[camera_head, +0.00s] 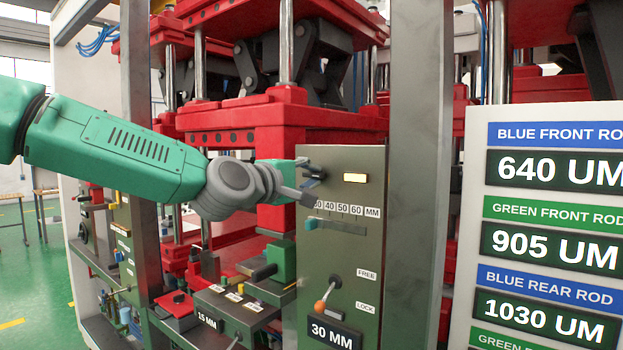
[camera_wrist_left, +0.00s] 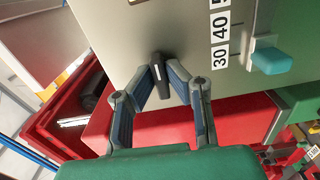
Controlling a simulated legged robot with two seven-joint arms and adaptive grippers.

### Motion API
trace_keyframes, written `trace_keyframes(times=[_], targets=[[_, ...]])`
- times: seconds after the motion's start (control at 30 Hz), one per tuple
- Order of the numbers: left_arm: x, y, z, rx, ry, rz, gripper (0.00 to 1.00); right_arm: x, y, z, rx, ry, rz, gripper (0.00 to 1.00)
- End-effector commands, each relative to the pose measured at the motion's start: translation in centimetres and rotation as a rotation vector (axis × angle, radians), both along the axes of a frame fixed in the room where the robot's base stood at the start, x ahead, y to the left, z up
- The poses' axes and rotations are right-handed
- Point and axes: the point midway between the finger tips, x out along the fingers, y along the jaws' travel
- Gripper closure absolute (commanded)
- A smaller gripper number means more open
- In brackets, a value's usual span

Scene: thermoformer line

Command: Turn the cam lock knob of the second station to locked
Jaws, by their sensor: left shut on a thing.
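My left gripper (camera_head: 312,184) reaches in from the left to the upper left of a grey-green station panel (camera_head: 363,252). In the left wrist view its fingers (camera_wrist_left: 164,76) are shut on a small black knob (camera_wrist_left: 157,62) with a white mark, at the panel's edge. In the head view the fingers mostly hide this knob. Lower on the panel, a lever with an orange ball (camera_head: 320,306) points down and left beside the labels FREE (camera_head: 367,273) and LOCK (camera_head: 365,308). I cannot tell from the labels which control is the cam lock. My right gripper is out of view.
Just below is a 30–60 mm scale with a teal slider (camera_head: 311,224); the slider also shows in the left wrist view (camera_wrist_left: 271,61). A grey post (camera_head: 420,150) stands right of the panel. Red press frames (camera_head: 240,120) stand behind.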

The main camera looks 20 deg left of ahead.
Motion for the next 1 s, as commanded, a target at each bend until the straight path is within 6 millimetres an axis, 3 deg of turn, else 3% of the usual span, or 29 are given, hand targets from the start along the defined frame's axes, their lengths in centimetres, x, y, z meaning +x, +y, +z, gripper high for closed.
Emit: trace_keyframes(times=[0.37,1.0], targets=[[0.1,0.4,-0.5,0.214,-0.073,0.007,1.00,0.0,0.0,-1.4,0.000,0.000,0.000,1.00],[0.1,0.4,-0.4,0.785,-0.283,0.007,1.00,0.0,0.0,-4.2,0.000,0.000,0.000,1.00]])
